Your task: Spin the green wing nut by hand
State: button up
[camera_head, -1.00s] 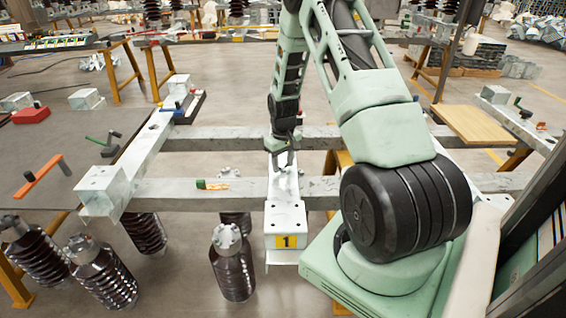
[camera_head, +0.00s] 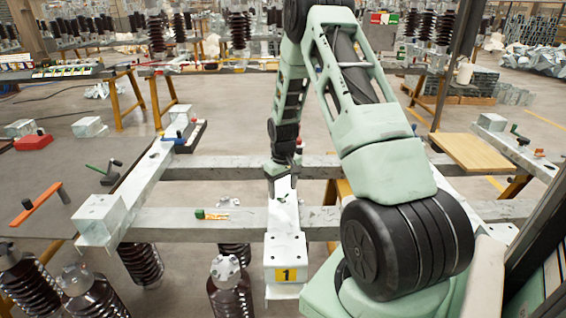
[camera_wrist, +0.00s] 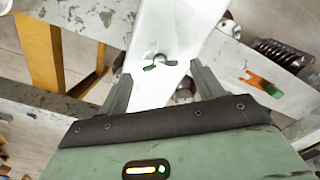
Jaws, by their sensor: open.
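The green wing nut (camera_wrist: 160,66) sits on a bolt on the white metal bar, its two green wings spread left and right in the wrist view. My gripper (camera_wrist: 160,76) is open, with one finger on each side of the bar and the nut between them in that view. Neither finger appears to touch the nut; the height gap is hard to judge. In the head view my gripper (camera_head: 283,168) is over the far part of the white bar (camera_head: 285,217), which ends in a block with a yellow "1" label. The nut is too small to make out clearly there.
The bar crosses two grey beams (camera_head: 160,222). An orange-and-green tool (camera_head: 215,214) lies on the near beam, left of the bar. Dark ribbed insulators (camera_head: 230,290) stand below. A wooden board (camera_head: 470,152) lies at right.

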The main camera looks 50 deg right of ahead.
notch_tip(320, 180, up, 15)
jog(key=shift+r+b, duration=0.15)
jog(key=shift+b, duration=0.25)
dwell(0.4)
